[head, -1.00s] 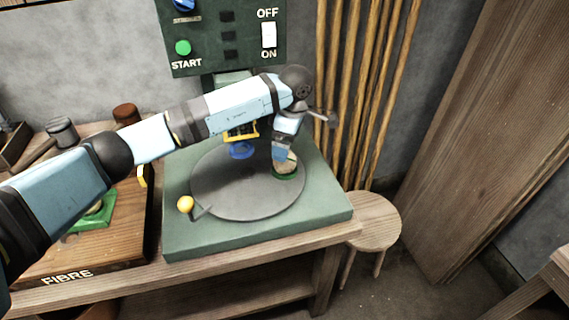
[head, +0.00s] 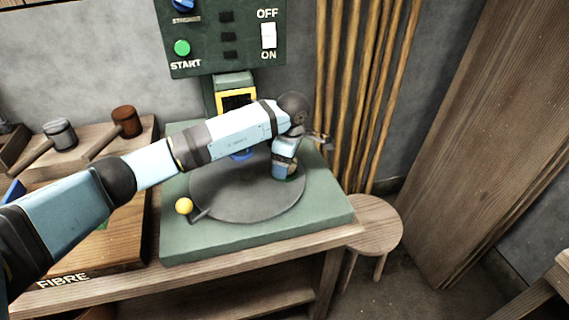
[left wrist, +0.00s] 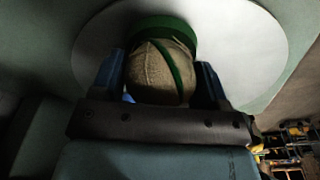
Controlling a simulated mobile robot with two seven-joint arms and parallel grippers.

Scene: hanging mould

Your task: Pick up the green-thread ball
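The green-thread ball (left wrist: 160,72) is a beige-brown wound ball with a green band across it, in the left wrist view. It sits at a green ring (left wrist: 165,24) on the round grey plate (left wrist: 240,50). My left gripper (left wrist: 160,80) is lowered around the ball, one blue finger on each side. The fingers stand wide apart, and I cannot tell whether they touch the ball. In the head view my left gripper (head: 284,172) points down at the right part of the plate, and the ball (head: 293,168) is mostly hidden behind it. My right gripper is not in view.
The plate lies on a green base (head: 230,240) on a wooden bench. A yellow-knobbed crank (head: 184,206) stands at the plate's front left. Mallets (head: 60,133) and a FIBRE tray (head: 110,255) are at left. A control panel (head: 225,45) rises behind, and a stool (head: 372,225) stands right.

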